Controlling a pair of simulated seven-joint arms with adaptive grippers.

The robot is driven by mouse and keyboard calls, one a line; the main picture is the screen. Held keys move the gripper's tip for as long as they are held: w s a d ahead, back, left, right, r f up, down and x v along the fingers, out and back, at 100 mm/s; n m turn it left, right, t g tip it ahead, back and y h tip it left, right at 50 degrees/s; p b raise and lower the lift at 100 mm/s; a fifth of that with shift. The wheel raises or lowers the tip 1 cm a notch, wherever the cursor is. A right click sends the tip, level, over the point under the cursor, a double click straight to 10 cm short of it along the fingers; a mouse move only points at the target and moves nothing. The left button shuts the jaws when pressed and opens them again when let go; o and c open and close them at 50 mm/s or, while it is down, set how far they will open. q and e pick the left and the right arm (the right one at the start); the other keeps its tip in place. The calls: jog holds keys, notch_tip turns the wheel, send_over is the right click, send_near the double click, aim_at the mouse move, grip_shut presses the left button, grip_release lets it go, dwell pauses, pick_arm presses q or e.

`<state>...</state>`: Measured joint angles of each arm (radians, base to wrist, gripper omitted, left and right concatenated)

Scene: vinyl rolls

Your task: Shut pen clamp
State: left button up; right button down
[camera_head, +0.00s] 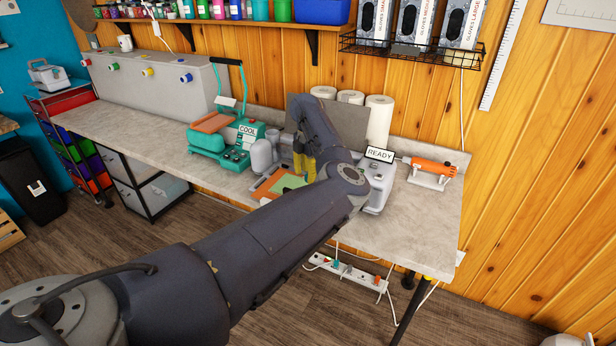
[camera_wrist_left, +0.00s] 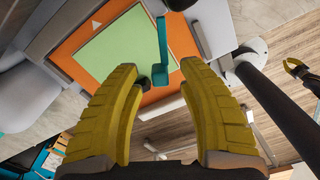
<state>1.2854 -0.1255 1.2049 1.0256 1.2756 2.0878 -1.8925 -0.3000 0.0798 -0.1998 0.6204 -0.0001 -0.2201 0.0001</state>
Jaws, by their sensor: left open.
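My left gripper (camera_head: 304,165) hangs over the grey machine (camera_head: 377,190) on the bench, beside a green sheet on an orange mat (camera_head: 284,186). In the left wrist view the yellow fingers of my left gripper (camera_wrist_left: 159,70) are spread apart, with nothing held. A teal lever-like part (camera_wrist_left: 163,45), probably the pen clamp, shows between and beyond the fingertips. Its bent lower end is near a small black knob. I cannot tell whether it touches a finger or how far it is closed. My arm hides much of the machine in the head view.
A teal heat press (camera_head: 222,142) with a "COOL" sign stands left on the bench. A "READY" sign (camera_head: 380,154), paper rolls (camera_head: 379,120) and an orange tool on a stand (camera_head: 434,168) are near the right end. The bench front between press and storage box is clear.

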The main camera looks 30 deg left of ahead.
pick_arm(q)
jog(key=shift+f, duration=0.45)
jog(key=shift+o, duration=0.3)
grip_shut()
